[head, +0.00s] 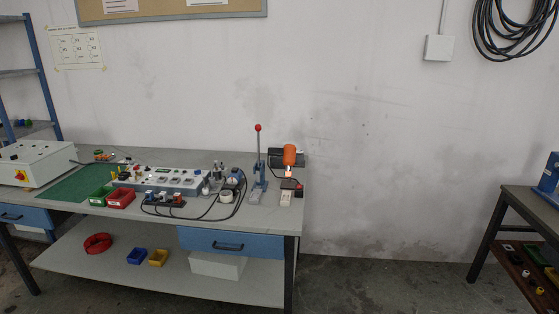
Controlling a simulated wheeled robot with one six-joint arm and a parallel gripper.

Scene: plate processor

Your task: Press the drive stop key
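I cannot single out the drive stop key; the controls are too small to read. A long white and grey control unit (192,184) with small knobs, sockets and keys stands in the middle of the bench. A larger white control box (48,158) with dark knobs and a red and yellow rotary switch (21,175) stands at the bench's left end. My gripper is not in view.
The workbench (278,218) also holds green (100,196) and red (121,198) bins, black cables and a red-knobbed lever press (259,165). An orange and black device (289,155) is at its right end. Open floor separates it from a table (530,198) at right.

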